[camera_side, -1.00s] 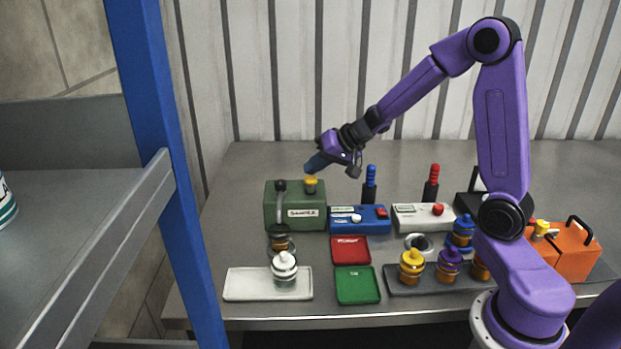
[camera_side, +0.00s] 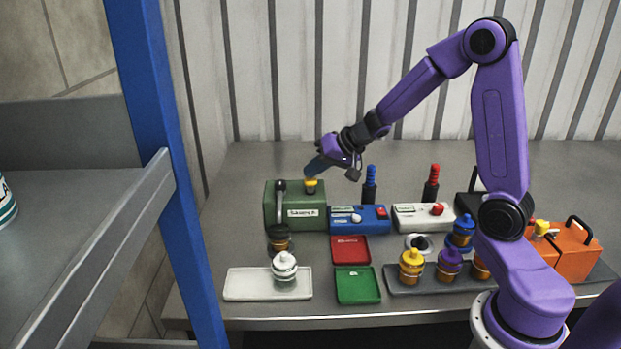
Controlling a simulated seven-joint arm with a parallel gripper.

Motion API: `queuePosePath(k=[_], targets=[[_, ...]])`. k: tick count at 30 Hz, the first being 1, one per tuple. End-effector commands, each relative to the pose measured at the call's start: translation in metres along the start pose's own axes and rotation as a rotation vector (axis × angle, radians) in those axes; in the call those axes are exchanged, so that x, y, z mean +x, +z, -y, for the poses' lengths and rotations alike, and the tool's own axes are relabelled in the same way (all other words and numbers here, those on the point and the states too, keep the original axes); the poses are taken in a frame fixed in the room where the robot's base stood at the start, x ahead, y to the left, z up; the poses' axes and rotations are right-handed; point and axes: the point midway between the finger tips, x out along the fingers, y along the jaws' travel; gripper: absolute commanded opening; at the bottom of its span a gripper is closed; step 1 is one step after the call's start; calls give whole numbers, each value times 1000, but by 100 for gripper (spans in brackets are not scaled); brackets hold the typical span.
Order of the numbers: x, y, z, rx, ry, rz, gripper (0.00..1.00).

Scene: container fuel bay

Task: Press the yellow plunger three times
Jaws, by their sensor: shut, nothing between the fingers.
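The yellow plunger (camera_side: 310,187) stands on top of the green box (camera_side: 303,218) at the back left of the table. My gripper (camera_side: 310,173) is shut and empty, with its dark fingers pointing down and left. The fingertips are right at the plunger's top and seem to touch it; the exact contact is too small to tell. A second yellow knob (camera_side: 541,228) shows on the orange box (camera_side: 575,252) at the far right, away from my gripper.
A dark-handled lever (camera_side: 280,187) stands beside the plunger. A blue box (camera_side: 360,222) and a white box (camera_side: 424,216) stand to the right. Red (camera_side: 350,259) and green (camera_side: 357,296) trays and a white tray (camera_side: 240,285) lie in front. A blue post (camera_side: 165,170) rises at left.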

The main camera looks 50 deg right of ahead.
Motion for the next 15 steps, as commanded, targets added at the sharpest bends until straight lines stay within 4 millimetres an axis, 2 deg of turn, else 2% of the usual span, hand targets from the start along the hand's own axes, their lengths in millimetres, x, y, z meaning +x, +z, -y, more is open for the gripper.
queuePosePath(k=[15], targets=[[4,4,-3,-1,1,2,0]])
